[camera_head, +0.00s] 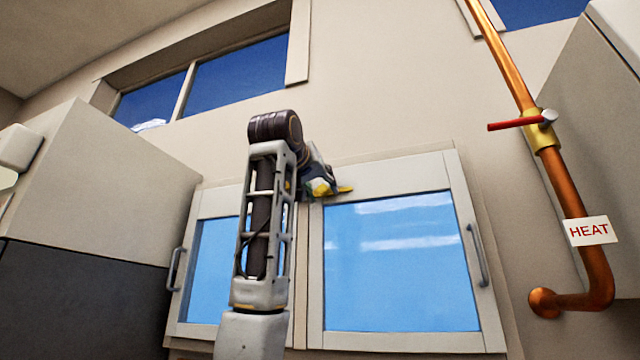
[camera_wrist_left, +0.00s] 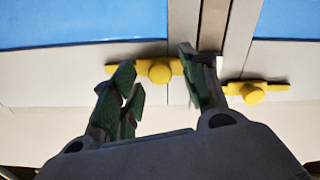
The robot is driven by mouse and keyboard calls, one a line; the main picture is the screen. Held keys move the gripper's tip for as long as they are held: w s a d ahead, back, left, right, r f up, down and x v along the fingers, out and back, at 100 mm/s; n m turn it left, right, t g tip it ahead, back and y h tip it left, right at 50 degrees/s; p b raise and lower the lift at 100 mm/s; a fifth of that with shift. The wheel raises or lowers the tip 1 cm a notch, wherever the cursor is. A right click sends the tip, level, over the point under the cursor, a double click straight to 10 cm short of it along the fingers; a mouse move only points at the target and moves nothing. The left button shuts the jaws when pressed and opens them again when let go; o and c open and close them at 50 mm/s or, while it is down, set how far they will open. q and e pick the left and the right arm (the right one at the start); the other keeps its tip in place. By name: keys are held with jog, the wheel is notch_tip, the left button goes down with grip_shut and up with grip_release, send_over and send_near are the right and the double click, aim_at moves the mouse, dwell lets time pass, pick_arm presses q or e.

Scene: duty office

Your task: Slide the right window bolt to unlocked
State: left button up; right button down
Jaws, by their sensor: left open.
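Two window panels stand side by side, the left one (camera_head: 212,270) and the right one (camera_head: 400,265). A bit of the right window's yellow bolt (camera_head: 345,189) shows at its upper frame, beside my left gripper (camera_head: 322,183). The left wrist view is turned over, with glass above the bolts. There the right bolt (camera_wrist_left: 160,72), a yellow bar with a round knob, lies between the open fingers of my left gripper (camera_wrist_left: 156,82). I cannot tell whether they touch it. The left window's bolt (camera_wrist_left: 252,92) lies to the right in that view. My right gripper is not in view.
A copper pipe (camera_head: 515,70) with a red-handled valve (camera_head: 515,123) and a HEAT tag (camera_head: 590,231) runs down the right side. Grey cabinets stand at the left (camera_head: 110,170) and right (camera_head: 590,110). Handles sit on the windows' outer sides.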

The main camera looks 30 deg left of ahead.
pick_arm(q)
jog(key=shift+w, duration=0.25)
grip_shut()
dwell(0.3)
